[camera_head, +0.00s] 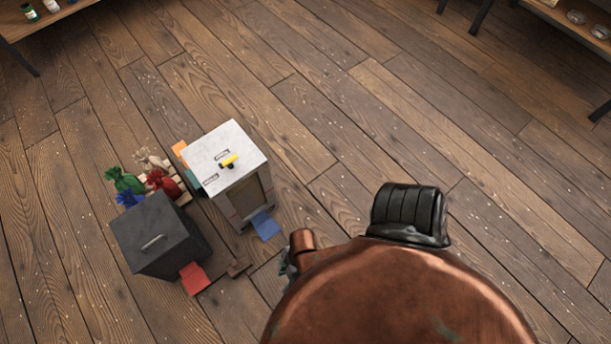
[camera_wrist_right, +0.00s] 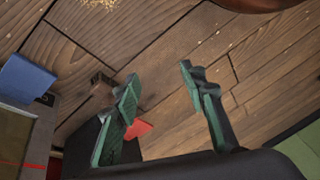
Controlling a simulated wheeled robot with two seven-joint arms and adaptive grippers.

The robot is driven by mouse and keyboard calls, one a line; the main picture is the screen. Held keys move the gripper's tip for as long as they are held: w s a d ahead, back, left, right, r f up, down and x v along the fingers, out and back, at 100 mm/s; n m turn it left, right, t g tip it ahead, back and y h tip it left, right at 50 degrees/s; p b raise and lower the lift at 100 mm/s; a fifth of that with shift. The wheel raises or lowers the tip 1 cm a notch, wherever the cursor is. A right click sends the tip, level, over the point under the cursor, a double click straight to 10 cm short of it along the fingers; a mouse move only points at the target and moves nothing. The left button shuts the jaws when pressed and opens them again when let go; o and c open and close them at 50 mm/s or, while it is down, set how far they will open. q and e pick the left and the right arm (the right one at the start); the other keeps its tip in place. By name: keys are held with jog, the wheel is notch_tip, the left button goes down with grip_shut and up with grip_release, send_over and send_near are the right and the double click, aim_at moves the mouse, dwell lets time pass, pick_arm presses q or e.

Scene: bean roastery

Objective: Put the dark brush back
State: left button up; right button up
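I cannot clearly make out a dark brush. A small dark brown piece (camera_head: 238,268) lies on the floor by the red flap; it also shows in the right wrist view (camera_wrist_right: 102,82), and I cannot tell if it is the brush. My right gripper (camera_wrist_right: 160,74) is open, with green-padded fingers spread and nothing between them. In the head view only a bit of this gripper (camera_head: 287,268) shows, just right of the brown piece; the rest is hidden. My left gripper is not in view.
A white-topped cabinet (camera_head: 215,150) bears a small yellow and black item (camera_head: 228,161). A dark box (camera_head: 150,228) with a handle stands nearby, and several coloured sacks (camera_head: 163,182) sit behind it. A blue flap (camera_head: 265,224) and red flap (camera_head: 194,278) lie low. Open floor surrounds them.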

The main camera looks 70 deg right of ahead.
jog(key=s+d+r+m+h, duration=0.3)
jog(key=s+d+r+m, duration=0.2)
jog(key=s, duration=0.9)
jog(key=d+r, duration=0.3)
jog(key=d, duration=0.2)
jog(key=shift+s+d+r+m+g, duration=0.2)
jog(key=shift+d+m+g, duration=0.2)
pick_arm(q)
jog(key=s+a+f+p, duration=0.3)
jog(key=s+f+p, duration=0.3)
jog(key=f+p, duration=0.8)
pick_arm(e)
jog(key=s+d+f+p, duration=0.25)
jog(key=s+f, duration=0.35)
jog(key=f, duration=0.6)
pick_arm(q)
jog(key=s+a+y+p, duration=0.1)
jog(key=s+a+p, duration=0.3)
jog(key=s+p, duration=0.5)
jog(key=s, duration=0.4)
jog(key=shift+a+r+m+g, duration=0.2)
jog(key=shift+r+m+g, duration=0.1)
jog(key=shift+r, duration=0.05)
pick_arm(e)
jog(key=s+d+f+h, duration=0.1)
jog(key=s+d, duration=0.4)
jog(key=s, duration=0.7)
jog(key=shift+s+f+n+g, duration=0.15)
jog(key=shift+s+n+g, duration=0.15)
jog(key=shift+s, duration=0.1)
